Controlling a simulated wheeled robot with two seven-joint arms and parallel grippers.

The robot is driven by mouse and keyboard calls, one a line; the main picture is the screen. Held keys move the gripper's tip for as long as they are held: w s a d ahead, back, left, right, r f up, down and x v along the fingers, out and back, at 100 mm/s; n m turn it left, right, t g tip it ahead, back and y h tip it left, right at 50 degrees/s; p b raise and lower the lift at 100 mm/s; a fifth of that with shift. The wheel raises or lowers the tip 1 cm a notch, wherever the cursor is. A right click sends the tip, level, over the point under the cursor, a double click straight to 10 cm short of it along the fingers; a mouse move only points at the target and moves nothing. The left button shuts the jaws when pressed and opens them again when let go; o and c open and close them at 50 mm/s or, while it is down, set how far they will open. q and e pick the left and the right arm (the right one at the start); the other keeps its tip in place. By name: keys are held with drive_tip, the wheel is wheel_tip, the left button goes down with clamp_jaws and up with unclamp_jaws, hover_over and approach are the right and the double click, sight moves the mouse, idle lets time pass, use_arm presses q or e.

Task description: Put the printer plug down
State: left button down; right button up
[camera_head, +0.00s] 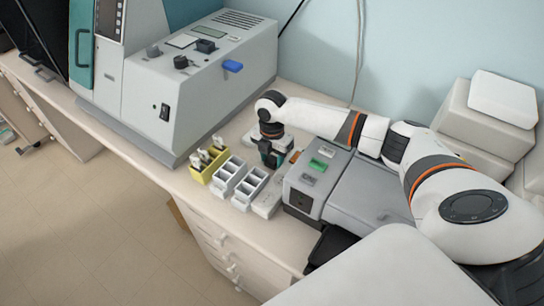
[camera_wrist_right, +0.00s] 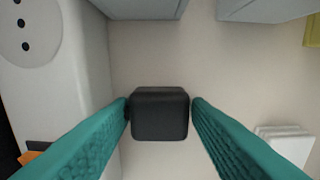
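The printer plug (camera_wrist_right: 159,114) is a black, rounded block between my right gripper's (camera_wrist_right: 159,112) two teal fingers in the right wrist view. Both fingertips lie against its sides. Pale bench top shows around it; I cannot tell whether the plug touches the bench. In the head view my right gripper (camera_head: 271,158) is low over the bench, between the grey troughs and the grey device with a green button (camera_head: 320,164). The plug cannot be made out there. My left gripper is not in view.
A yellow trough (camera_head: 199,175) with items in it and two grey troughs (camera_head: 226,178) (camera_head: 249,188) stand left of my gripper. A large grey machine (camera_head: 215,90) stands behind them. A white piece with black dots (camera_wrist_right: 27,30) is at the wrist view's left, beside bare bench.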

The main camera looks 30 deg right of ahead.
sight(272, 159)
wheel_tip(272, 159, up, 13)
drive_tip(key=b, duration=0.2)
drive_tip(key=shift+r, duration=0.15)
idle(0.6)
